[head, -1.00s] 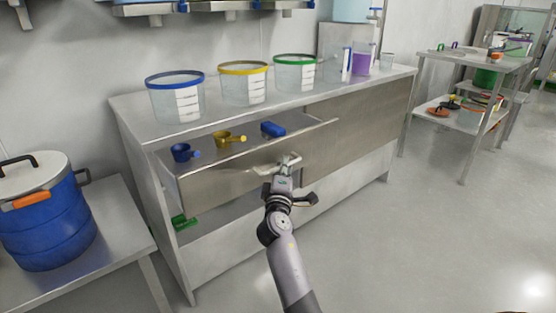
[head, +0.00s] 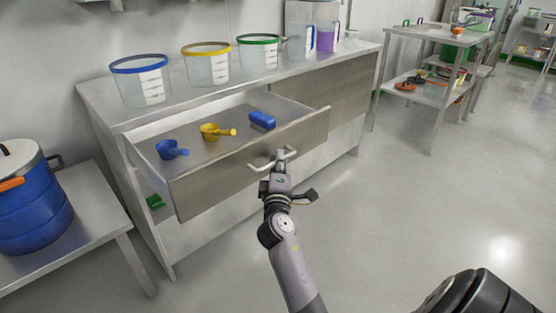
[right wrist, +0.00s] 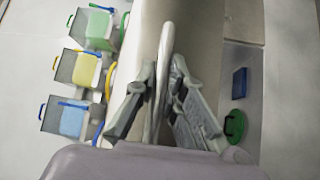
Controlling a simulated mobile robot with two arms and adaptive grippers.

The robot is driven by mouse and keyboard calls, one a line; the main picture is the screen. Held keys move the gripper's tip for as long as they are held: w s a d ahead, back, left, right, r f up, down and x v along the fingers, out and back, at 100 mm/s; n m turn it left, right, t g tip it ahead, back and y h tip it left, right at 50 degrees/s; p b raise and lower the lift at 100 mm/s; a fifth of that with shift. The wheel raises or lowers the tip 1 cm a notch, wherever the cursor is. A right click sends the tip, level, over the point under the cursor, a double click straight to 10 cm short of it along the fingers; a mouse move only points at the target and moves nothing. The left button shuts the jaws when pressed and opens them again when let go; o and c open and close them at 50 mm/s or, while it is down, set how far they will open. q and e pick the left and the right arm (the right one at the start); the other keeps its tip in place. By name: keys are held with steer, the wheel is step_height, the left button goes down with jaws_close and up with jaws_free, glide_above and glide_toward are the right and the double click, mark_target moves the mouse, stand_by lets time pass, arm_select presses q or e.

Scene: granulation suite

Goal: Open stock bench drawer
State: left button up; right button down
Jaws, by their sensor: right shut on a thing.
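The stock bench (head: 105,100) stands against the wall with its left drawer (head: 235,160) pulled well out. Inside the drawer lie a blue scoop (head: 171,149), a yellow scoop (head: 214,132) and a blue block-like item (head: 262,121). My right gripper (head: 281,158) is shut on the drawer's bar handle (head: 264,164) at the handle's right part. In the right wrist view the handle (right wrist: 161,75) runs between the two fingers (right wrist: 158,95). The bench's right-hand drawer front (head: 345,88) is flush. My left gripper is not in view.
Tubs with blue (head: 140,80), yellow (head: 206,65) and green (head: 258,53) rims stand on the bench top. A side table (head: 85,225) with a blue drum (head: 32,205) stands left. The floor at right is open.

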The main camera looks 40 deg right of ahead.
steer(key=c, duration=1.9)
jaws_free()
steer(key=v, duration=0.7)
steer(key=shift+s+a, duration=0.15)
steer(key=shift+s, duration=0.05)
